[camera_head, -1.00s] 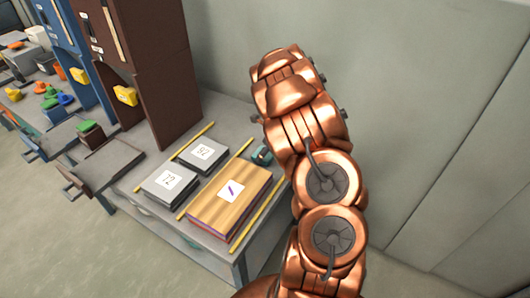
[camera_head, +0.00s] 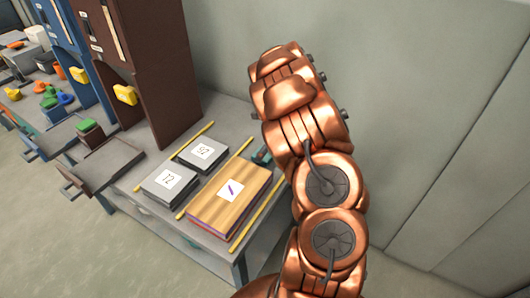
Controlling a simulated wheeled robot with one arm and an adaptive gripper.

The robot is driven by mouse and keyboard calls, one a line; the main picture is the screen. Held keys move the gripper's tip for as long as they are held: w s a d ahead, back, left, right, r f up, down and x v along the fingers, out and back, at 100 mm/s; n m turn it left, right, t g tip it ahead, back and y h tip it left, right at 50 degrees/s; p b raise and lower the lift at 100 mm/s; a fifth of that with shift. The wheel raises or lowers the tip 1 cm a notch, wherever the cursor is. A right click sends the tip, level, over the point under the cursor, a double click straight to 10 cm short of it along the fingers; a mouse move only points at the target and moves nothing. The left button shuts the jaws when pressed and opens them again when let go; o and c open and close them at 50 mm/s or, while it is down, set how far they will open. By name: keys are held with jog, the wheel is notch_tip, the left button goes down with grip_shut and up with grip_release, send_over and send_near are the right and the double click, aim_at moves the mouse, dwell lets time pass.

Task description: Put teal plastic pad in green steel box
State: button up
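A small dark teal piece (camera_head: 261,156) shows at the left edge of my arm, behind the wooden block on the grey table. My arm hides most of it, so I cannot tell whether it is the teal plastic pad, or whether it is held. My copper arm rises over the table's right side. My gripper is hidden behind the arm. I cannot make out a clear green steel box; a small green-topped block (camera_head: 88,128) sits on the brown fold-out shelf at left.
A wooden block (camera_head: 212,211) and two grey labelled boxes (camera_head: 168,186) (camera_head: 203,154) lie on the grey table (camera_head: 150,222) between yellow strips (camera_head: 258,214). A tall brown cabinet (camera_head: 160,70) and a blue one (camera_head: 68,45) stand behind. Small coloured parts lie far left.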

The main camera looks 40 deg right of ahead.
jog(key=b+v, duration=0.2)
jog(key=v, duration=0.9)
jog(key=w+d+r+m+t+h, duration=0.1)
jog(key=w+r+m+t+h, duration=0.3)
jog(key=r, duration=0.4)
jog(key=w+d+r+m+t+h, duration=0.15)
jog(key=w+r+m, duration=0.25)
jog(key=w+r, duration=0.4)
jog(key=s+r+m+h, duration=0.65)
jog(key=r+m, duration=0.45)
jog(key=m, duration=0.2)
jog(key=s+a+f+m+g+y, duration=0.3)
jog(key=s+a+f+m, duration=0.3)
jog(key=s+a, duration=0.5)
jog(key=s+a+f+m+g+y, duration=0.4)
jog(key=s+a+f+m, duration=0.2)
jog(key=s+a, duration=0.6)
jog(key=s+a+f+m+g+y, duration=0.3)
jog(key=s+a+f+m, duration=0.3)
jog(key=s+a, duration=0.5)
jog(key=shift+s+a+f+m+g+y, duration=0.2)
jog(key=shift+s+f+m+g+y, duration=0.15)
jog(key=shift+f+g, duration=0.45)
